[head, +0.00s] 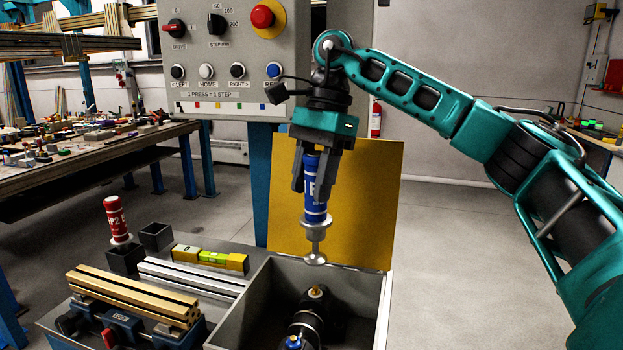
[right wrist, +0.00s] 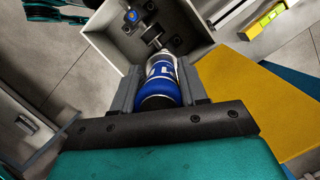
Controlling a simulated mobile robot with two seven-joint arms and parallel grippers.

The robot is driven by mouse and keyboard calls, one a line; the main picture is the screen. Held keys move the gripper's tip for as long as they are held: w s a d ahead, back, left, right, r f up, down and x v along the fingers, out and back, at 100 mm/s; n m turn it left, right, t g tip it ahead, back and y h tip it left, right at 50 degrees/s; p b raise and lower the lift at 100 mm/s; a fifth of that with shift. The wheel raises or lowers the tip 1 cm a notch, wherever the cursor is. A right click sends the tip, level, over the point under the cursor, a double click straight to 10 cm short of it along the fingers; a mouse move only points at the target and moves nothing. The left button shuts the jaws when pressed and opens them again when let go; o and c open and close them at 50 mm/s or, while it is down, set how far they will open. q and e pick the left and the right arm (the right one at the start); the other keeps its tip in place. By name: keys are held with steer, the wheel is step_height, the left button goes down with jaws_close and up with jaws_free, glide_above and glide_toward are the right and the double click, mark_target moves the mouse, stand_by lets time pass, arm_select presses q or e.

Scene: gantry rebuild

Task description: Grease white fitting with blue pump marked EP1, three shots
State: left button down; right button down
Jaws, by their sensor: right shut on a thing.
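My right gripper (head: 312,185) is shut on the blue pump (head: 316,204), held upright with its nozzle down. White lettering on the pump is partly hidden by the fingers; an E can be made out. The pump also shows between the fingers in the right wrist view (right wrist: 161,84). The pump's round metal end is above the open grey box (head: 246,300), apart from the parts inside. I cannot make out a white fitting. My left gripper is not in view.
A red pump (head: 116,219) marked EP2 stands in a black holder, beside an empty holder (head: 156,236). A yellow level (head: 210,259), metal profiles (head: 135,296) and a vise lie left of the box. A control panel (head: 238,60) and yellow sheet (head: 370,200) stand behind.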

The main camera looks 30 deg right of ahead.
mark_target(311, 220)
steer(key=shift+s+f+b, duration=0.1)
steer(key=shift+f+b, duration=0.5)
steer(key=shift+f, duration=0.05)
step_height(311, 220, down, 3)
steer(key=b, duration=0.3)
steer(key=shift+f, duration=0.45)
steer(key=shift+p, duration=0.3)
steer(key=shift+f, duration=0.2)
